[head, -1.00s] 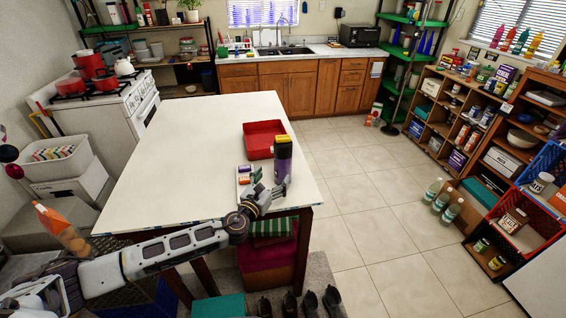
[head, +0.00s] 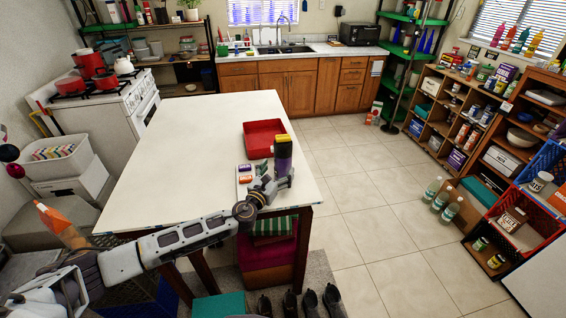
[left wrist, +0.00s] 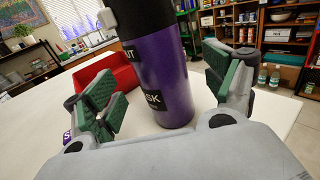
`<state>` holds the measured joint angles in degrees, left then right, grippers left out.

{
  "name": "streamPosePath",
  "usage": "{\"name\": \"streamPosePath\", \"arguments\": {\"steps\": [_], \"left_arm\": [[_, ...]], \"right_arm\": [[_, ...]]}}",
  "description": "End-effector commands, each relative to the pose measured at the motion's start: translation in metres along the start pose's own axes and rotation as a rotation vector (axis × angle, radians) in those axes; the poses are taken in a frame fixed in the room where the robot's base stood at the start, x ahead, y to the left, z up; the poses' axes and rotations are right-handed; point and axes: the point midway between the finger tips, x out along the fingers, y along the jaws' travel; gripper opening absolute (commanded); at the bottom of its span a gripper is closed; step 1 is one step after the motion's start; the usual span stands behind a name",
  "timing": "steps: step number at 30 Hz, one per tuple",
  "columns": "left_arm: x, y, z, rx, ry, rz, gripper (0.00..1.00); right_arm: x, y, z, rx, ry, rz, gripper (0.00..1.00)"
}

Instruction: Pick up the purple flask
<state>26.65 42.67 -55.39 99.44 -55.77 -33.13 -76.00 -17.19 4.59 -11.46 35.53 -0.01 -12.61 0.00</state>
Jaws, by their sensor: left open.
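The purple flask (head: 283,160) stands upright near the right edge of the white table (head: 190,160), with a dark cap on top. In the left wrist view the flask (left wrist: 160,75) fills the middle, with black labels on its purple body. My left gripper (head: 277,181) is at the flask's near side. In the left wrist view its green-padded fingers (left wrist: 163,88) are spread apart, one on each side of the flask, with gaps showing. The lower part of the flask is partly hidden by the gripper in the head view. My right gripper is not in view.
A red tray (head: 249,140) lies just behind the flask. Small labelled boxes (head: 244,174) lie left of the gripper. The left half of the table is clear. Stools and shoes are below the near edge. Shelves (head: 455,125) stand at the right.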

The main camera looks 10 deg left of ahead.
Motion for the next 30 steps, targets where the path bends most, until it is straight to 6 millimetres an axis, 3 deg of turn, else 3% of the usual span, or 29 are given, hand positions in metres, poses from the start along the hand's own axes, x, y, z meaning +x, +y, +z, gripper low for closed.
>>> {"name": "streamPosePath", "arguments": {"steps": [18, 30], "left_arm": [[0.045, 0.001, 0.001, 0.000, -0.001, 0.000, 0.84], [0.049, 0.001, 0.001, 0.000, 0.000, -0.001, 0.84]], "right_arm": [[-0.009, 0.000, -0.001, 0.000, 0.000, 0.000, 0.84], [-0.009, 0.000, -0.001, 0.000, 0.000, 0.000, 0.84]]}}
